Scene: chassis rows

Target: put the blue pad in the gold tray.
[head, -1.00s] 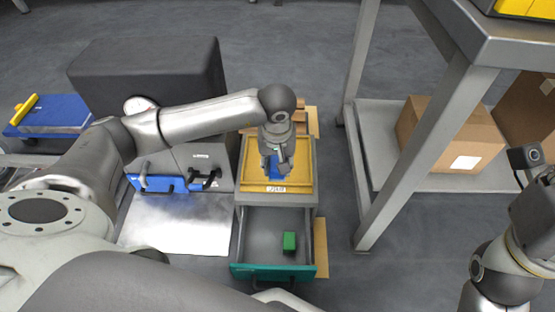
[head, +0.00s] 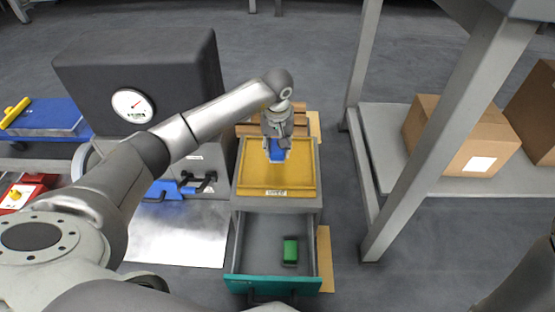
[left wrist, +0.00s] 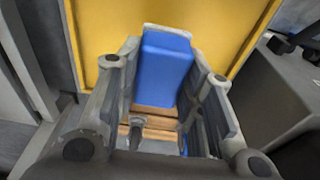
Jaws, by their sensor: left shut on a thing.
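The blue pad (head: 277,155) is between the fingers of my left gripper (head: 277,148), which is shut on it. The gold tray (head: 250,178) lies on top of a grey drawer cabinet, with a label on its front edge. The pad shows over the tray's far half in the head view; I cannot tell whether it touches the tray. In the left wrist view, the blue pad (left wrist: 166,68) stands between the two fingers, with the gold tray (left wrist: 100,28) behind it. My right gripper is out of view.
The cabinet's teal-fronted drawer (head: 272,285) is open, with a green block (head: 290,250) inside. A black box with a dial (head: 150,65) stands left. A grey rack (head: 400,150) with cardboard boxes (head: 465,140) stands right. Wooden slats (head: 245,130) lie behind the tray.

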